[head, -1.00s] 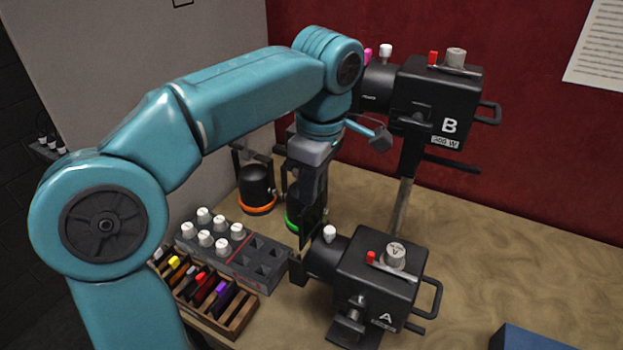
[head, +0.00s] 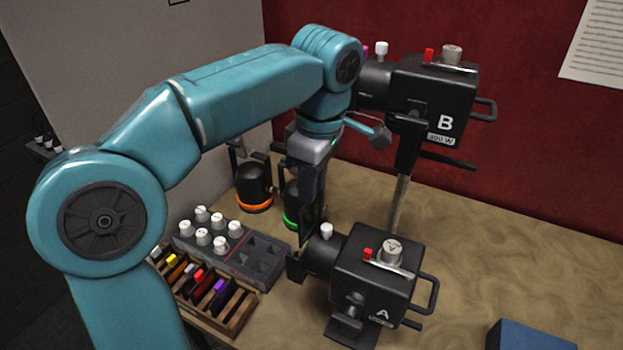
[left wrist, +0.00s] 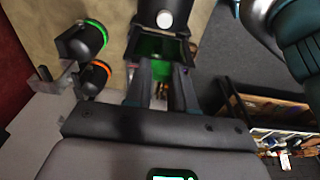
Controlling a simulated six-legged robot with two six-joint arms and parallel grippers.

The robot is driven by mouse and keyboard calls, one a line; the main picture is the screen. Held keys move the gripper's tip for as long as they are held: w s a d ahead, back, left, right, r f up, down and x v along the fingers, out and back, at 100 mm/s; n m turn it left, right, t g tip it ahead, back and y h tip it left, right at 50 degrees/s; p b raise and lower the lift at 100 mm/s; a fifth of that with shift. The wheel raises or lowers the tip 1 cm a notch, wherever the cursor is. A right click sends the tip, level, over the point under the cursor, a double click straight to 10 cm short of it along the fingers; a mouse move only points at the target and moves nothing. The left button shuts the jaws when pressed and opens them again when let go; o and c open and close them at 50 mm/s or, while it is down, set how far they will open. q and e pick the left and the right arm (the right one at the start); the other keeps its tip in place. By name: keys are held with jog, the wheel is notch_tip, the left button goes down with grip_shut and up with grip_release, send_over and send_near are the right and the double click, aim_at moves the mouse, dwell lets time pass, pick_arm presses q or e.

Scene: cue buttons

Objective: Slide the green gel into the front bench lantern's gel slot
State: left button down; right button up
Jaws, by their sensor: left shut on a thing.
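The front bench lantern, marked A (head: 372,278), stands on the bench with its barrel pointing left. My left gripper (head: 308,235) points down at the front end of that barrel. In the left wrist view the left gripper (left wrist: 158,92) is shut on the green gel (left wrist: 155,72), a dark-framed green sheet between the fingers. The gel is close against the lantern's front end, below the white knob (left wrist: 165,19). How far it sits in the slot cannot be told. The gel is hidden in the head view. My right gripper is not in view.
Lantern B (head: 432,95) stands on a post behind. Two black lamps with an orange ring (head: 254,205) and a green ring (head: 290,218) stand behind the gripper. A knobbed console (head: 235,255) and a wooden gel rack (head: 240,312) lie left. The right bench is mostly clear.

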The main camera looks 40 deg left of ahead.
aim_at(313, 216)
pick_arm(q)
jog(key=shift+w, duration=0.15)
jog(key=shift+s+a, duration=0.1)
jog(key=shift+s, duration=0.1)
jog(key=shift+w+f+b, duration=0.15)
jog(key=shift+f+b, duration=0.2)
jog(key=shift+f, duration=0.1)
jog(key=shift+f+b, duration=0.3)
jog(key=shift+f, duration=0.05)
jog(key=shift+f+b, duration=0.3)
jog(key=shift+f, duration=0.1)
jog(key=shift+f+b, duration=2.95)
jog(key=shift+f, duration=0.7)
jog(key=c, duration=0.9)
grip_release()
jog(key=shift+o, duration=0.2)
jog(key=shift+r, duration=0.1)
